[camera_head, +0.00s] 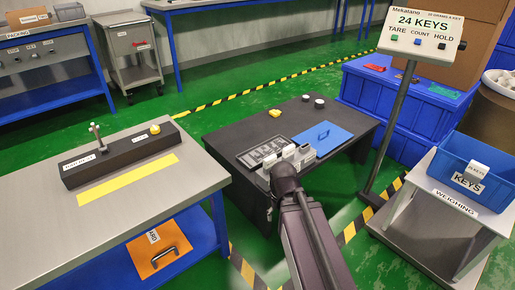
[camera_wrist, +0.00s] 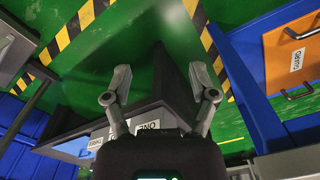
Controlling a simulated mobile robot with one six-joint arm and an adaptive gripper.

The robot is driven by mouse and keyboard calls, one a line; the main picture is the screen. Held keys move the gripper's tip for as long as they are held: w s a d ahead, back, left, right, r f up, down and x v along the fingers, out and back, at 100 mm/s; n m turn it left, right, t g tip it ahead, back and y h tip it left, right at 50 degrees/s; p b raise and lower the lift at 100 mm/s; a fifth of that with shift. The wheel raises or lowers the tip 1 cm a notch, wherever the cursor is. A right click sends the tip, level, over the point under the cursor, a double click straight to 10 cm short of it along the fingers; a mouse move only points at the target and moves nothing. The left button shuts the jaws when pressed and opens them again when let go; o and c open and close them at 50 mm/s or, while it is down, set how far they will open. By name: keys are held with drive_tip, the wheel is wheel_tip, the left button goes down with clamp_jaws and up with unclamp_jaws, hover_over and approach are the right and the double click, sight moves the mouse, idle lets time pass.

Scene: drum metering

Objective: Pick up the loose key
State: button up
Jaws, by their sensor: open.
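I cannot pick out a loose key in either view. My gripper (camera_head: 290,155) is at the front edge of the dark table (camera_head: 235,140), beside the black slotted tray (camera_head: 262,152), and hides part of the tray. In the wrist view its two fingers (camera_wrist: 160,88) are spread apart with nothing between them; green floor and a dark table side show beyond. A blue bin (camera_head: 462,172) labelled KEYS stands on the weighing stand at the right, and its contents are not clear.
A blue panel (camera_head: 322,138) and a yellow piece (camera_head: 275,113) lie on the dark table. A display post (camera_head: 395,120) reading "24 KEYS" rises to the right. A metal bench (camera_head: 120,220) with a black block (camera_head: 118,155) stands left. Blue crates (camera_head: 405,95) stand behind.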

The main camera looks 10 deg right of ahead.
wheel_tip(320, 180, up, 5)
drive_tip(key=p, duration=0.3)
drive_tip(key=shift+f, duration=0.1)
drive_tip(key=shift+c, duration=1.2)
